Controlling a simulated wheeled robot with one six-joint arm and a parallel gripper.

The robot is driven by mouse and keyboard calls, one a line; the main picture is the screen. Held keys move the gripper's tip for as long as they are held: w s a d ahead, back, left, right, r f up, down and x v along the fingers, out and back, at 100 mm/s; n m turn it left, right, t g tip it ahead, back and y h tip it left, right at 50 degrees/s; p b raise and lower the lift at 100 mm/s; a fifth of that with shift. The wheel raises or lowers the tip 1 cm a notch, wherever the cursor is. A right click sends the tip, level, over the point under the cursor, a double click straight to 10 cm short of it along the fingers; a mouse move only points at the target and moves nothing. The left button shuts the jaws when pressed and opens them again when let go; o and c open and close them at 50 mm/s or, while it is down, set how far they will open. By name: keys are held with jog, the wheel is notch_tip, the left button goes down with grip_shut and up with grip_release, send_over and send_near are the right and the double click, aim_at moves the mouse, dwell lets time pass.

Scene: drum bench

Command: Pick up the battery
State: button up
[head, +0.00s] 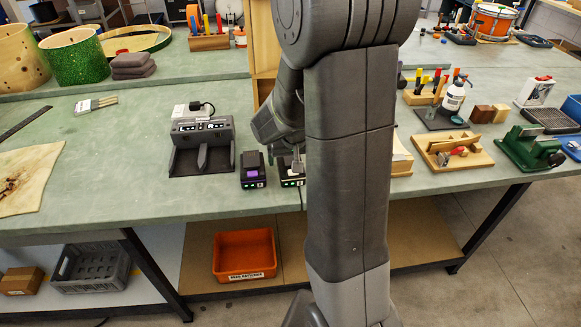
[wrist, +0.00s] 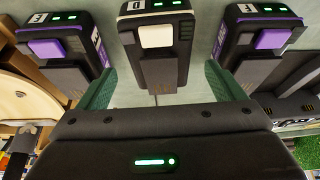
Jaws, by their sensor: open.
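Several dark batteries show in the wrist view. The middle battery (wrist: 157,40) has a cream latch and a letter D, and lies ahead of and between my gripper's (wrist: 160,88) green finger pads. A gap shows on both sides of it. My gripper is open and empty. A purple-latched battery (wrist: 262,38) is to the right and another purple-latched battery (wrist: 62,46) is to the left. In the head view one purple-latched battery (head: 252,171) stands on the bench, left of the pale-latched one (head: 290,181), which my gripper partly covers. The third is hidden behind my arm.
A dark charger dock (head: 202,165) stands left of the batteries on the green bench (head: 120,190). A wooden block with a clamp (head: 452,153) and a green vise (head: 530,150) are to the right. An orange bin (head: 244,256) sits on the lower shelf.

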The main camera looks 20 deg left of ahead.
jog(key=shift+x, duration=1.25)
jog(key=shift+r, duration=0.1)
jog(key=c, duration=1.2)
